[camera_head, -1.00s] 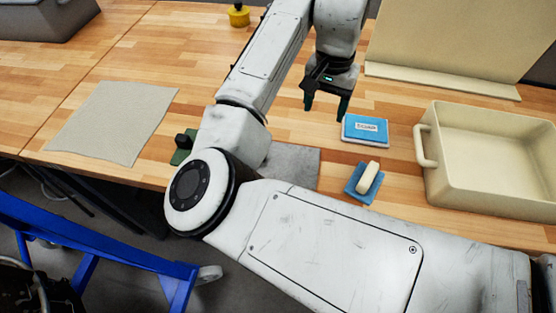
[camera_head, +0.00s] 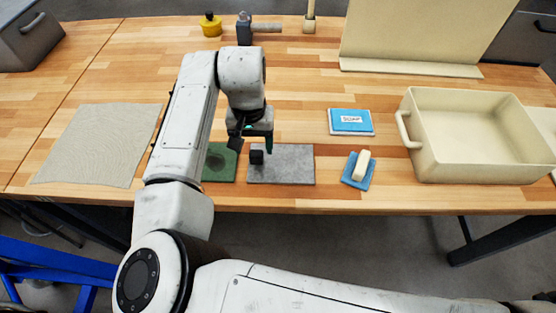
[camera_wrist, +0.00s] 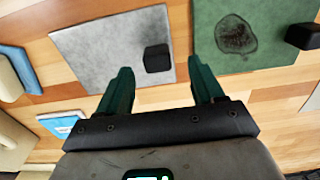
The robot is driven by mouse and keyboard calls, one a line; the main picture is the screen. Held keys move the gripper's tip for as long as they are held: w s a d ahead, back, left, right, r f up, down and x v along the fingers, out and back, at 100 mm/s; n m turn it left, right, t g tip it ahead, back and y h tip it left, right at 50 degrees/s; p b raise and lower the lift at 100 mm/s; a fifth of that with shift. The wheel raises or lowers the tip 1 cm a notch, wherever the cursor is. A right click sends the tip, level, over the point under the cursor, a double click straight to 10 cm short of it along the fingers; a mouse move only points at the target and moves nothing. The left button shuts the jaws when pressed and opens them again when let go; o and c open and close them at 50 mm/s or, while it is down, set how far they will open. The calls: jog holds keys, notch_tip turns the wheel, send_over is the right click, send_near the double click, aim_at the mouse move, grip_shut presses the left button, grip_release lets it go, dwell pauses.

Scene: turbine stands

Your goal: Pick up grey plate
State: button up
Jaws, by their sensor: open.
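The grey plate (camera_head: 290,170) lies flat on the wooden bench near its front edge. A black block-shaped knob (camera_head: 257,157) stands on its left part. In the wrist view, the grey plate (camera_wrist: 100,48) is ahead of the fingers, with the knob (camera_wrist: 157,58) near its right edge. My gripper (camera_head: 254,146) is close to the knob in the head view. In the wrist view, my gripper (camera_wrist: 162,76) has its two green fingers apart and nothing between them. The knob is just beyond the gap between the fingertips.
A green plate (camera_head: 222,164) with a dark stain lies left of the grey plate. A beige cloth (camera_head: 98,145) lies left.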

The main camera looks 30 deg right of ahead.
aim_at(256, 153)
jog(key=shift+s+d+f+p, duration=0.15)
jog(key=shift+f+p, duration=0.35)
jog(key=shift+f, duration=1.75)
grip_shut()
jog(key=shift+r, duration=0.1)
